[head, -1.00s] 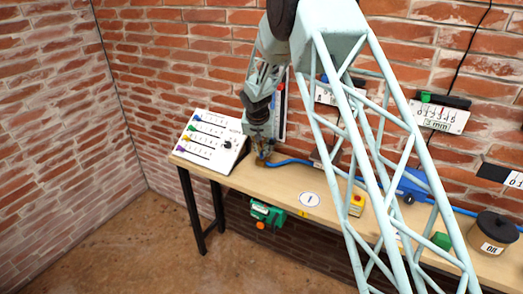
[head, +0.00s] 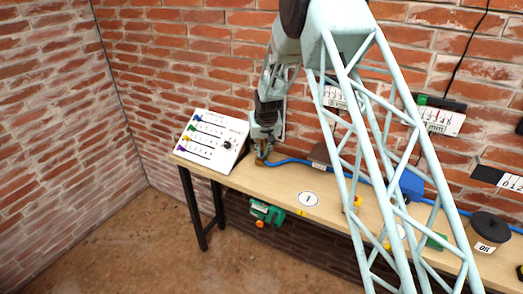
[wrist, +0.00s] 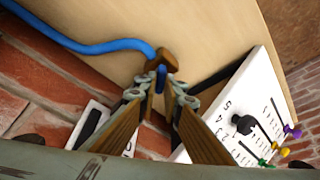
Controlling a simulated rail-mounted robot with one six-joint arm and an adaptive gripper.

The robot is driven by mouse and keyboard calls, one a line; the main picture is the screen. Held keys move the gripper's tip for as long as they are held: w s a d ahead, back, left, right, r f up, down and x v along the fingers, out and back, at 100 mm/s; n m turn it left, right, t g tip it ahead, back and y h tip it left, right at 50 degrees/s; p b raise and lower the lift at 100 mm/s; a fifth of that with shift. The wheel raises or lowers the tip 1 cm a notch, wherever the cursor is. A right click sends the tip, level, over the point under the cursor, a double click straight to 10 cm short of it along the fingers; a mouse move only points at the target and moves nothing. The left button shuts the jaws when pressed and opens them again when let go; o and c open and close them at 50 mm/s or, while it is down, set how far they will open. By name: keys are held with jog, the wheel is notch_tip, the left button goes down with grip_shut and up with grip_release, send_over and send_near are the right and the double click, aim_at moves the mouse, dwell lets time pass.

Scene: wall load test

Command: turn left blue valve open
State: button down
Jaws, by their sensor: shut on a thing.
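The left blue valve is a small brass body (wrist: 164,58) with a blue handle (wrist: 161,74), at the end of the blue hose on the workbench. In the wrist view the fingertips of my gripper (wrist: 163,80) are at the blue handle, one on each side, and shut on it. In the head view my gripper (head: 262,150) points down at the brass valve (head: 261,161), next to the sloped panel. The handle is hidden there by the fingers. How far the handle is turned cannot be told.
The white sloped panel (head: 213,141) with coloured sliders and a black knob stands close left of my gripper. The blue hose (head: 290,160) runs right along the wooden bench (head: 275,181). A brick wall is close behind. A green and orange tool (head: 266,213) hangs at the front edge.

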jog(key=shift+n+y, duration=0.3)
jog(key=shift+n, duration=0.4)
jog(key=shift+d+f+n+y+b, duration=0.15)
jog(key=shift+n+y+b, duration=0.15)
jog(key=shift+n+b, duration=0.7)
jog(key=n+b, duration=0.1)
jog(key=b, duration=0.1)
jog(key=shift+w+y+b, duration=0.1)
jog(key=shift+y+b, duration=0.2)
jog(key=shift+b, duration=0.05)
jog(key=n+g+b, duration=0.1)
jog(key=n+b, duration=0.1)
jog(key=b, duration=0.2)
jog(key=shift+y, duration=0.3)
jog(key=shift+n+g+y+b, duration=0.3)
jog(key=shift+n+g+b, duration=0.1)
jog(key=shift+n+b, duration=0.95)
jog(key=shift+n+g+b, duration=0.3)
jog(key=shift+n+b, duration=0.2)
jog(key=shift+n, duration=0.15)
jog(key=c, duration=2.7)
grip_release()
jog(key=shift+c, duration=0.2)
